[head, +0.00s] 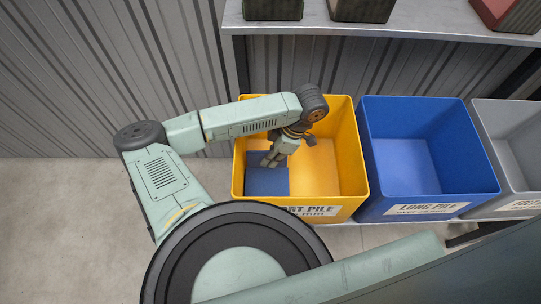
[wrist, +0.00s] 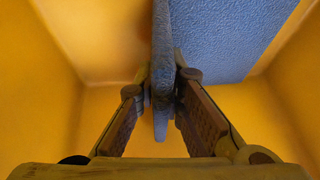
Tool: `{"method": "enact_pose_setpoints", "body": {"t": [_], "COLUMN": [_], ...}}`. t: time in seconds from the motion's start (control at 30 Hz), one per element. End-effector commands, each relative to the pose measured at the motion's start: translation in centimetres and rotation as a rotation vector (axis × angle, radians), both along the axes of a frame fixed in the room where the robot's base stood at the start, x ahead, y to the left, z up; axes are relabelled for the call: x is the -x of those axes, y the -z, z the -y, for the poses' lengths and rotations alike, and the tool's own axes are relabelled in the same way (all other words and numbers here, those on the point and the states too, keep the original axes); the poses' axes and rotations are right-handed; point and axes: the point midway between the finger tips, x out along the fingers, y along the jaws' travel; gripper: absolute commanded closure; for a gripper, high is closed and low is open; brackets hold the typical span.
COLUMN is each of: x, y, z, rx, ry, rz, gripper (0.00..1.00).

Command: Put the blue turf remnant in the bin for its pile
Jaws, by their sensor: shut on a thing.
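The blue turf remnant (head: 267,181) shows as a blue patch inside the yellow bin (head: 352,160), at its left side. The bin's label is partly hidden and reads "RT PILE". My gripper (head: 268,162) reaches down into this bin, at the far edge of the blue patch. In the wrist view my gripper (wrist: 162,100) is shut on a thin blue-grey slab seen edge-on. A textured blue face (wrist: 220,40) lies right beside the slab; I cannot tell whether both are one piece. Yellow bin walls surround them.
A blue bin (head: 480,165) labelled "LONG PILE" stands right of the yellow one, and a grey bin (head: 490,110) beyond it. A shelf (head: 390,33) with several turf pieces hangs above and behind the bins. My arm crosses the yellow bin's left rim.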

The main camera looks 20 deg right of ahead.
Motion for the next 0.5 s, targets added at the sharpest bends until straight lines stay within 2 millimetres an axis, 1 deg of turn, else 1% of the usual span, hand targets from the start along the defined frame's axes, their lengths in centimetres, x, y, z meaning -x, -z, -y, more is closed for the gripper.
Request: {"method": "enact_pose_setpoints", "body": {"t": [0.07, 0.1, 0.37, 0.4, 0.5], "x": [0.00, 0.01, 0.01, 0.01, 0.01], "y": [0.16, 0.14, 0.07, 0.07, 0.07], "z": [0.00, 0.02, 0.01, 0.01, 0.01], "rx": [0.000, 0.000, 0.000, 0.000, 0.000], "ry": [0.000, 0.000, 0.000, 0.000, 0.000], "rz": [0.000, 0.000, 0.000, 0.000, 0.000], "gripper": [1.00, 0.89, 0.72, 0.70, 0.70]}}
